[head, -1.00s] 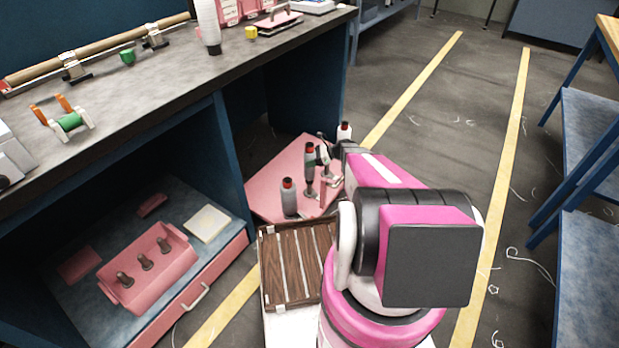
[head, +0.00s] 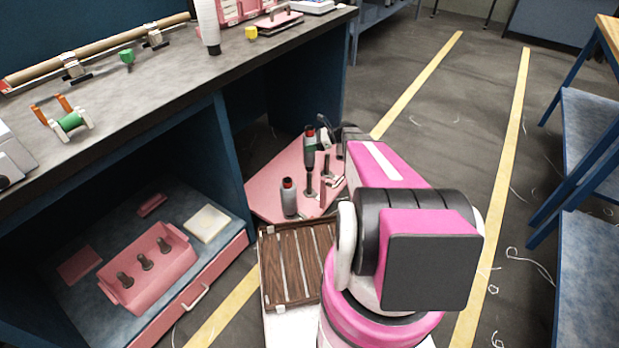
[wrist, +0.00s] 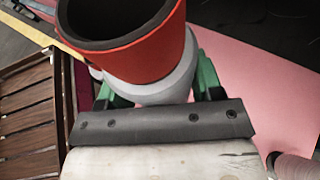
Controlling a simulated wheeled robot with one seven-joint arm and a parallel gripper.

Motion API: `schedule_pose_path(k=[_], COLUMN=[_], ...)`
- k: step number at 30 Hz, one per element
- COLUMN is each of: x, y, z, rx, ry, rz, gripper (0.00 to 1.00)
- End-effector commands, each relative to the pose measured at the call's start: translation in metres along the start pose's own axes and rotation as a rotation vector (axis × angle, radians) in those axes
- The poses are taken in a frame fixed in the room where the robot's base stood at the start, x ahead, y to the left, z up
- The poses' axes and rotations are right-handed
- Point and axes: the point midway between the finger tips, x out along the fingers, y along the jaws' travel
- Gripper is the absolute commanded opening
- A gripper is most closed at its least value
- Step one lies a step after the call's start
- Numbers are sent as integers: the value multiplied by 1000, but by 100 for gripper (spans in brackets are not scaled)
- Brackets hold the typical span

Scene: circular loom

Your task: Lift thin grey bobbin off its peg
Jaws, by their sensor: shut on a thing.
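The thin grey bobbin (head: 309,158) has a red top and stands upright above its peg (head: 309,187) on the pink board. Part of the peg shows below it; I cannot tell whether the peg's tip is still inside. My gripper (head: 311,139) is shut on the bobbin's upper part. In the wrist view the bobbin's red rim and dark hollow top (wrist: 130,55) fill the upper middle. The green fingers of my gripper (wrist: 160,90) sit on both sides of its grey body.
Another grey bobbin (head: 289,198) with a red top stands to the left on the pink board (head: 263,190). A brown slatted crate (head: 283,265) lies in front. The workbench (head: 165,85) is to the left. A pink holder with several pegs (head: 150,285) sits on its lower shelf.

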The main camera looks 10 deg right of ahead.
Motion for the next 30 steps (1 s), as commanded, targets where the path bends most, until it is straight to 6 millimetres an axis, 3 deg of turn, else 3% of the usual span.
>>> schedule_pose_path(k=[14, 30], x=[-3, -22], y=[0, 1], z=[6, 54], rx=[0, 0], ry=[0, 0], rz=[0, 0], gripper=[3, 3])
